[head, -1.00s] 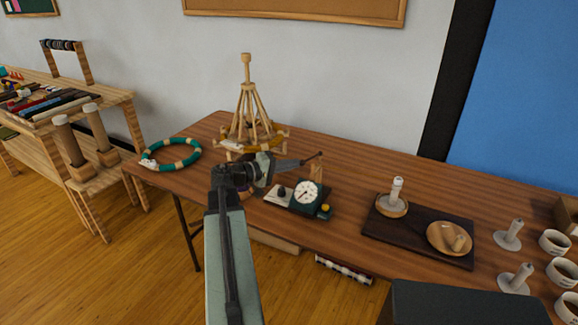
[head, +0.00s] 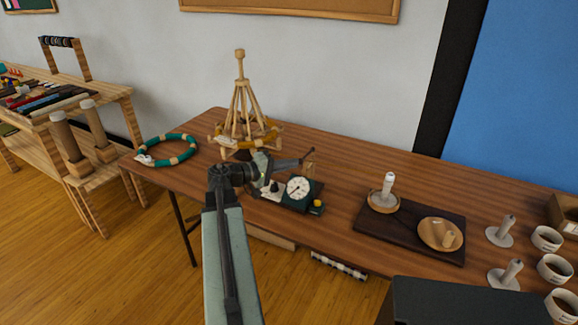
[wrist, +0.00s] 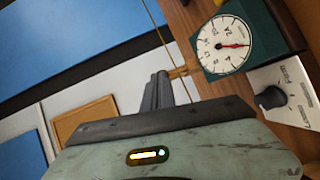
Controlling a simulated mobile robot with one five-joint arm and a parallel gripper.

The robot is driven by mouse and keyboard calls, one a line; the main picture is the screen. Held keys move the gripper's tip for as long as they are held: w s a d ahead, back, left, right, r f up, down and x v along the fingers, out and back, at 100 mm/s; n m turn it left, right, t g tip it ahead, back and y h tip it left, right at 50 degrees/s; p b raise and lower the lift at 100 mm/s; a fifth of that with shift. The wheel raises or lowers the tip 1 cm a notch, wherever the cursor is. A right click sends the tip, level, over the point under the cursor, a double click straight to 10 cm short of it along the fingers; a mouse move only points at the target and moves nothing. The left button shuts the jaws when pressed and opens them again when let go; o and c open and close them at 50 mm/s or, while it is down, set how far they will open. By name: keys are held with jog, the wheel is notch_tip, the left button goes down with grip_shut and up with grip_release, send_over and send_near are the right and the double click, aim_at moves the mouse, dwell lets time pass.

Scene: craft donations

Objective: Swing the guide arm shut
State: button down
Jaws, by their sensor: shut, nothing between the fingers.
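A dark green box with a round white dial (head: 299,188) stands near the table's front edge; its dial also shows in the wrist view (wrist: 223,44), red needle pointing right. A light panel with a black knob (wrist: 270,97) joins it. A small wooden piece (head: 309,168) is just behind the dial, and in the wrist view a thin wooden rod (wrist: 165,45) passes by the fingertips. I cannot tell for sure which part is the guide arm. My gripper (head: 307,157) is shut and empty, above and behind the dial; its dark fingers (wrist: 158,92) point at the rod.
A wooden swift (head: 240,105) stands behind my gripper on the table (head: 340,180). A green ring (head: 168,150) lies to the left. A dark board (head: 405,240) with two wooden dishes is on the right. Several white cups and stands are farther right. A shelf (head: 60,125) stands left.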

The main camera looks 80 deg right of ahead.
jog(key=s+a+p+v, duration=0.1)
jog(key=p+v, duration=0.1)
jog(key=v, duration=1)
jog(key=shift+w+a+r, duration=0.2)
jog(key=shift+w+a, duration=0.05)
jog(key=shift+a, duration=0.1)
